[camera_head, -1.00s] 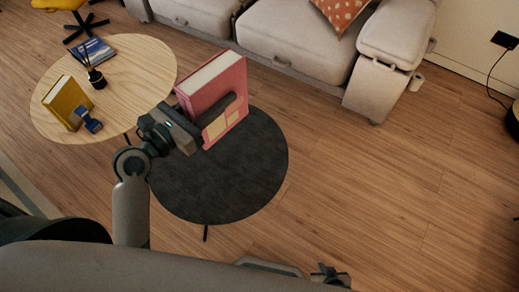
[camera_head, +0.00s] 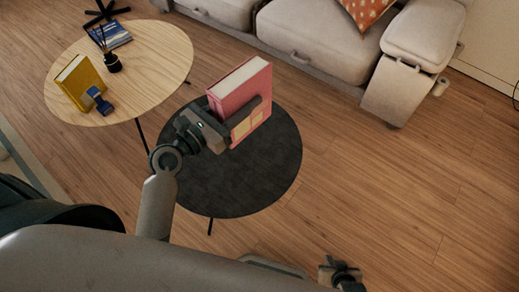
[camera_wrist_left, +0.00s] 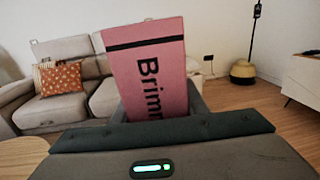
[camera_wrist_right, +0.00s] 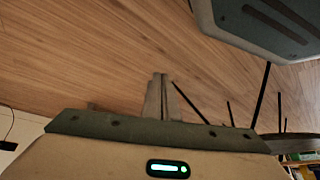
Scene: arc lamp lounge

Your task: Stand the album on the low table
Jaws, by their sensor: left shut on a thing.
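The album is a thick pink book (camera_head: 243,88) with cream page edges, upright with a slight tilt. My left gripper (camera_head: 245,118) is shut on it. In the head view it overlaps the far part of the dark round table (camera_head: 235,185); I cannot tell the gap beneath it. In the left wrist view the pink cover (camera_wrist_left: 148,75) shows a black band and part of the lettering "Brimm". My right gripper (camera_head: 338,272) is at the bottom of the head view, away from the tables. In the right wrist view its fingers (camera_wrist_right: 162,95) look closed together, holding nothing.
A pale wooden round table (camera_head: 150,85) stands left of the dark one. It carries a yellow book (camera_head: 80,82) against a blue bookend (camera_head: 100,101), a dark diffuser bottle (camera_head: 112,63) and a blue book (camera_head: 112,36). A grey sofa (camera_head: 310,35) stands behind. Floor at right is clear.

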